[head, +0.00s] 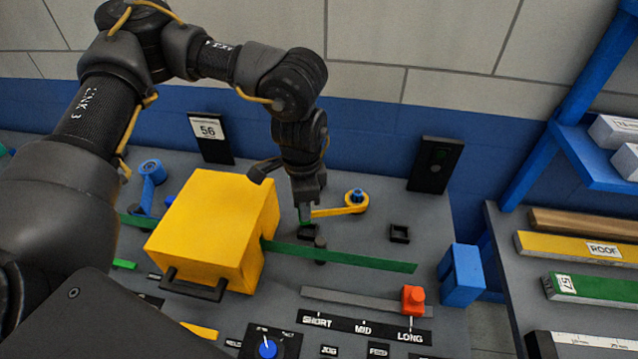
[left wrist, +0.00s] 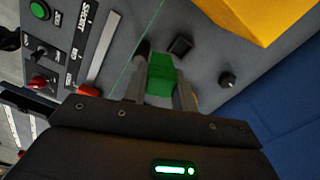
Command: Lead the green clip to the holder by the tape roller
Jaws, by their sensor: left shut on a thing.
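My left gripper (head: 305,200) is shut on the green clip (head: 304,214) and holds it over the grey panel, right of the yellow box (head: 205,225). In the left wrist view the clip (left wrist: 160,74) sits between the two fingers (left wrist: 160,92). One black square holder (head: 308,232) is just below the clip; I cannot tell whether they touch. Another black square holder (head: 399,234) lies to the right and looks empty. A yellow arm with a round, blue-centred roller (head: 355,198) is just right of the gripper. My right gripper is not in view.
A green strip (head: 350,257) runs from the yellow box past a dark post (head: 320,250). A blue block (head: 461,276) stands at the panel's right edge. A red slider knob (head: 413,298) is at LONG. Another blue roller (head: 151,172) is at left.

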